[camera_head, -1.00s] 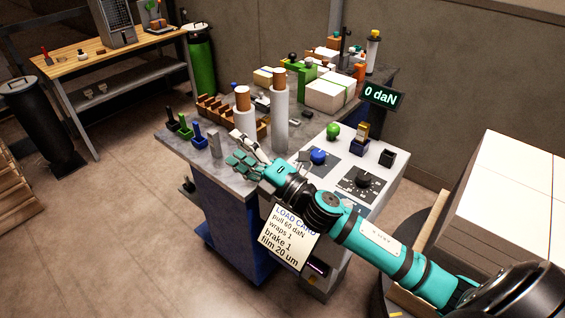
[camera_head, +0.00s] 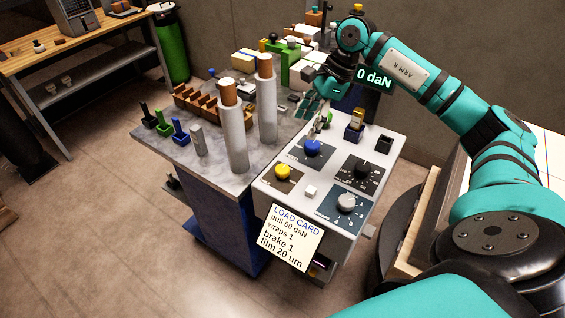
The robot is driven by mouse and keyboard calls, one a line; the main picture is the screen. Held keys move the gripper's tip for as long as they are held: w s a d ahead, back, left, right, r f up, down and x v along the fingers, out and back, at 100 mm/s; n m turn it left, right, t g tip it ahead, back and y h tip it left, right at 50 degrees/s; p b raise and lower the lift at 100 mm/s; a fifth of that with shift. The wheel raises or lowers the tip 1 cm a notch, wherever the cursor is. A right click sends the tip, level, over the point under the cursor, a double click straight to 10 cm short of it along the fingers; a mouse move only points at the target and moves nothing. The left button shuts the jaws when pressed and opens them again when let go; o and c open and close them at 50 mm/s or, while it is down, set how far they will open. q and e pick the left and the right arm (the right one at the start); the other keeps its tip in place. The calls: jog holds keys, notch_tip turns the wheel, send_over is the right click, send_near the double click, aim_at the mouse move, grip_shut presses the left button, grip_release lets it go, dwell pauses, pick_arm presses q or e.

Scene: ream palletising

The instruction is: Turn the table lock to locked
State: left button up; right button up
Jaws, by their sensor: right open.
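A white control panel (camera_head: 298,207) carries several knobs, and I cannot read which one is the table lock. A blue knob (camera_head: 312,147) sits at its back left and a black dial (camera_head: 362,171) at its back right. A yellow knob (camera_head: 283,172) is at front left and a grey knob (camera_head: 346,203) at front right. A green knob (camera_head: 328,117) shows at the back edge, partly hidden by my right gripper (camera_head: 312,110). That gripper is open, with its fingers pointing down beside the green knob; contact cannot be told. My left gripper is out of view.
White and brown rolls (camera_head: 232,135) stand on the grey table (camera_head: 185,158) left of the panel. A load card (camera_head: 289,238) hangs in front. A "0 daN" display (camera_head: 374,78) is behind the panel, near my right arm. A white stack (camera_head: 548,150) stands at right.

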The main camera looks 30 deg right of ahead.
aim_at(283, 168)
jog(key=p+x, duration=0.4)
jog(key=x, duration=1)
jog(key=shift+w+a+f, duration=0.1)
jog(key=shift+a+f, duration=0.15)
jog(key=shift+a, duration=0.05)
jog(key=shift+a+f, duration=0.15)
jog(key=shift+f, duration=0.35)
jog(key=c, duration=1.1)
